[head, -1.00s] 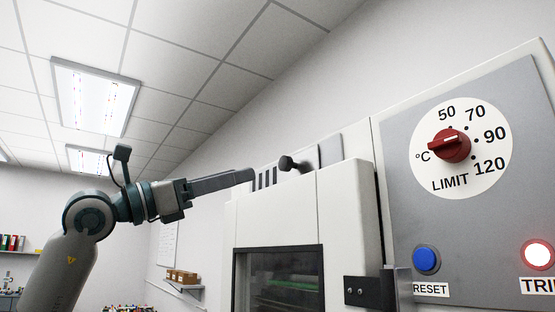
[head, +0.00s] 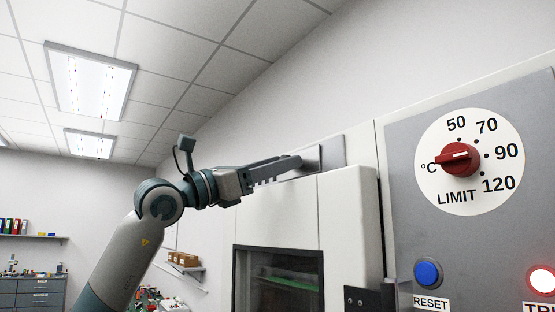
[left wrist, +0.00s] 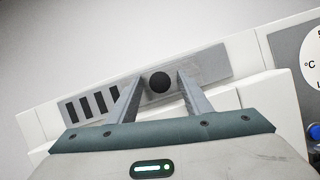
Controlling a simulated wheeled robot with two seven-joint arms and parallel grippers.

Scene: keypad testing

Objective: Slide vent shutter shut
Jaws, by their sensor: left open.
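The vent shutter is a grey plate (left wrist: 207,67) on top of the white cabinet, with a round black knob (left wrist: 159,83) on it. Several dark vent slots (left wrist: 92,105) show uncovered to the left of the knob. The plate (head: 331,153) also shows in the head view, where the knob and slots are hidden behind my gripper. My left gripper (head: 298,162) is open, its fingers reaching right to the plate. In the left wrist view the knob appears between the two fingertips; I cannot tell whether either touches it. My right gripper is not in view.
The white cabinet (head: 345,215) has a dark window (head: 278,280) below. At the right is a grey control panel with a red limit dial (head: 460,159), a blue reset button (head: 428,272) and a lit lamp (head: 542,280). The air above the cabinet is clear.

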